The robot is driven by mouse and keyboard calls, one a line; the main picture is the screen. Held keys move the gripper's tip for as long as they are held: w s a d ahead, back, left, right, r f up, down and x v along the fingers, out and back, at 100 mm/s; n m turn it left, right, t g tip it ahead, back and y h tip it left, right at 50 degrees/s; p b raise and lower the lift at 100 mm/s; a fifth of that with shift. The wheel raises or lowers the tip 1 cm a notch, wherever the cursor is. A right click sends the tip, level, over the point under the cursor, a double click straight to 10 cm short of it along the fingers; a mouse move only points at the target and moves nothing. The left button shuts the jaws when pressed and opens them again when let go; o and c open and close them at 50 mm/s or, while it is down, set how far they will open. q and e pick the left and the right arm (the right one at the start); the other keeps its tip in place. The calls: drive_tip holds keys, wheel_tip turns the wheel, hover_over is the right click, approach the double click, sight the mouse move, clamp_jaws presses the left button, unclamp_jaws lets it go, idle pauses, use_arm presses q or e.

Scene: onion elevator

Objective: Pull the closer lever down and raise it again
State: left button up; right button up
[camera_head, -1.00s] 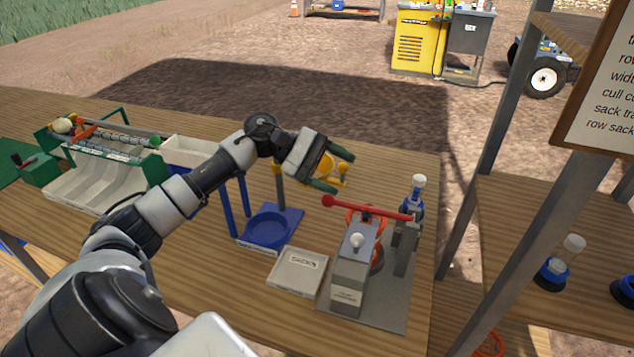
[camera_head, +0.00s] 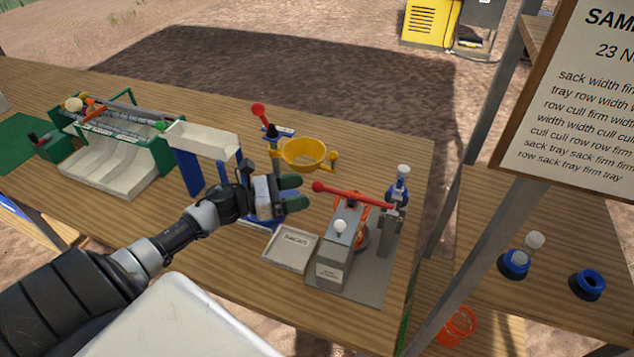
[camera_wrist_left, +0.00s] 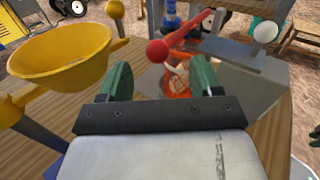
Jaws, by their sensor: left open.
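The closer lever (camera_head: 350,195) is a red bar with a round red knob at its left end. It lies across the top of a grey press-like device (camera_head: 336,255), sloping slightly with the knob end higher in the head view. In the left wrist view the red lever (camera_wrist_left: 187,34) shows with its knob just beyond the gap between my fingers. My left gripper (camera_head: 296,193) is open and empty, its green fingertips just left of the knob and apart from it. It also shows in the left wrist view (camera_wrist_left: 161,80). My right gripper is not in view.
A yellow funnel (camera_head: 304,145) and another red-knobbed lever (camera_head: 262,118) stand behind my gripper. A pale tray (camera_head: 290,250) lies left of the device. A blue-and-white bottle-like part (camera_head: 398,187) stands on its right. A green-framed sorter (camera_head: 115,158) is at left.

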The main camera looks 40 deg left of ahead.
sight(318, 187)
use_arm(q)
drive_tip(key=p+x, duration=0.1)
drive_tip(key=x, duration=0.4)
drive_tip(key=shift+r, duration=0.1)
clamp_jaws()
